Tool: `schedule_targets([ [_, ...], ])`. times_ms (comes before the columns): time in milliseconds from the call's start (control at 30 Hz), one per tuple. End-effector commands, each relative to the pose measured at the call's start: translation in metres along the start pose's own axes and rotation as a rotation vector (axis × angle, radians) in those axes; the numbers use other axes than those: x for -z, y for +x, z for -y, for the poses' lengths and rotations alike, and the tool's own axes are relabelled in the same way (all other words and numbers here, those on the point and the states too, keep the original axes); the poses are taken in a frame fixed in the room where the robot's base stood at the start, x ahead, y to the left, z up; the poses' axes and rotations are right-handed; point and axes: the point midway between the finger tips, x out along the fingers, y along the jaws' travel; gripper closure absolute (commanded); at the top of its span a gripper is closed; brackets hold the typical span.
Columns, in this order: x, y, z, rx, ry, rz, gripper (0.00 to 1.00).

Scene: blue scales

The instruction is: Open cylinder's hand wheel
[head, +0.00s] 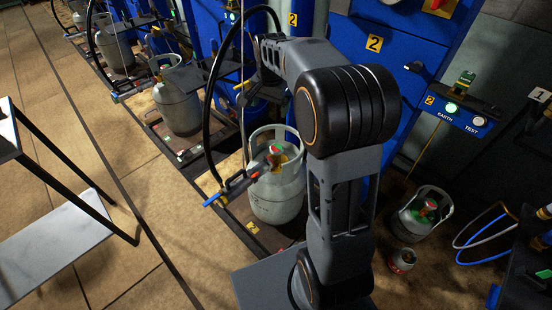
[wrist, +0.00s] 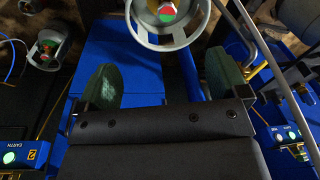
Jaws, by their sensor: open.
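In the head view a grey gas cylinder (head: 276,198) stands upright on a floor scale left of my arm. Its hand wheel (head: 277,156), with red and green on it, sits inside the top collar. In the wrist view the cylinder collar (wrist: 140,32) and the red-green hand wheel (wrist: 168,11) show at the top edge, partly cut off. My gripper (wrist: 165,82) is open and empty, its green-padded fingers apart and short of the collar.
Blue scale cabinets (head: 400,60) stand behind the cylinder. A black hose (head: 208,115) arches on the left. More cylinders (head: 178,108) stand in a row at upper left. A metal table (head: 60,245) is at left, with clear floor between.

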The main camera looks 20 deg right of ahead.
Motion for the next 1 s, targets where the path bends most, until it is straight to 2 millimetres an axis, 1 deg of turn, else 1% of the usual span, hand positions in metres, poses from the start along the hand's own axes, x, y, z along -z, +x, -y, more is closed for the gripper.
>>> schedule_targets([
  [33,0.016,0.042,0.005,-0.016,0.073,0.015,0.08],
  [100,0.036,0.074,0.011,-0.034,0.174,0.028,0.08],
  [200,0.059,0.114,0.016,-0.057,0.297,0.043,0.08],
  [300,0.076,0.145,0.017,-0.075,0.395,0.053,0.08],
  [400,0.087,0.167,0.018,-0.089,0.462,0.059,0.08],
  [567,0.095,0.189,0.018,-0.099,0.516,0.064,0.08],
  [767,0.093,0.218,0.015,-0.103,0.528,0.066,0.08],
  [1000,0.089,0.265,0.012,-0.103,0.526,0.066,0.08],
])
